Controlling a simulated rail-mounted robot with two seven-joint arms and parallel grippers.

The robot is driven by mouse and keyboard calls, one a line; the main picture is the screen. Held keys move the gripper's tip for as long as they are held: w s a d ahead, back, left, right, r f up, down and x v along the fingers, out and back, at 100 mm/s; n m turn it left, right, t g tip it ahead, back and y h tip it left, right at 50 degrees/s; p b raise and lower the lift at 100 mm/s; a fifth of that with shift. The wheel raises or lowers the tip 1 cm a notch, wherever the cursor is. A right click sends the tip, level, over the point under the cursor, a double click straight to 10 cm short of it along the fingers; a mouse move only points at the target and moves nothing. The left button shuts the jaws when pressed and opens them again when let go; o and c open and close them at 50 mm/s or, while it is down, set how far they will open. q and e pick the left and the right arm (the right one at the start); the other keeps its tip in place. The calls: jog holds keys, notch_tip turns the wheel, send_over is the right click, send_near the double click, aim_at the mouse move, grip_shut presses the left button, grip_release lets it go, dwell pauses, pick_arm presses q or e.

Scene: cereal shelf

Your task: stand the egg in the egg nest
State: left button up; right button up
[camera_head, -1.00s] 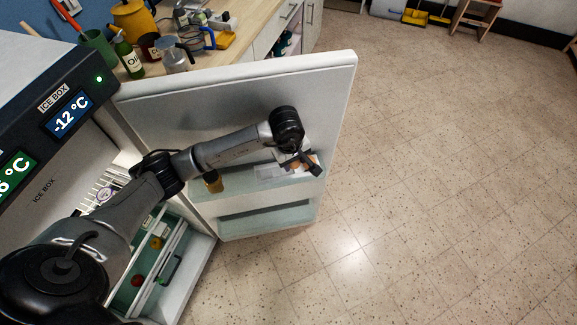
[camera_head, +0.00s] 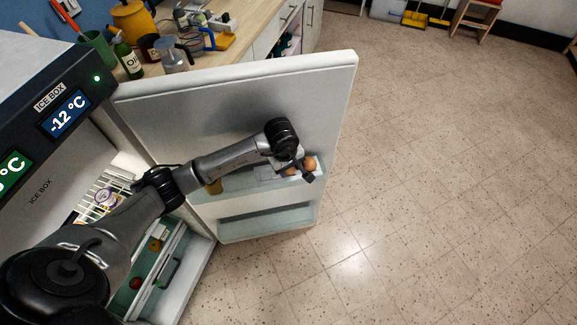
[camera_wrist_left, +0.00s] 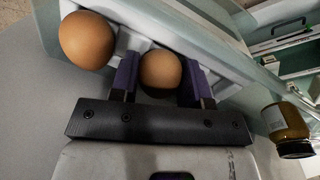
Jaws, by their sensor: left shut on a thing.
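My left gripper (camera_wrist_left: 160,85) is shut on a brown egg (camera_wrist_left: 160,70), with one dark finger on each side of it. In the head view the left gripper (camera_head: 296,171) is at the door shelf, and the held egg (camera_head: 291,171) shows partly. The white egg nest (camera_wrist_left: 132,40) lies behind the held egg on the door shelf. A second brown egg (camera_wrist_left: 86,40) sits in it, left of the held one; it also shows in the head view (camera_head: 310,163). I cannot tell whether the held egg touches the nest. My right gripper is out of view.
A jar with a yellowish body and dark lid (camera_wrist_left: 287,122) stands on the same shelf, also seen left of the gripper (camera_head: 214,187). The open fridge door (camera_head: 240,110) rises behind my arm. The fridge interior with drawers (camera_head: 150,260) is at left.

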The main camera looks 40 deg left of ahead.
pick_arm(q)
jog(key=shift+f, duration=0.2)
jog(key=o, duration=1)
jog(key=shift+r, duration=0.15)
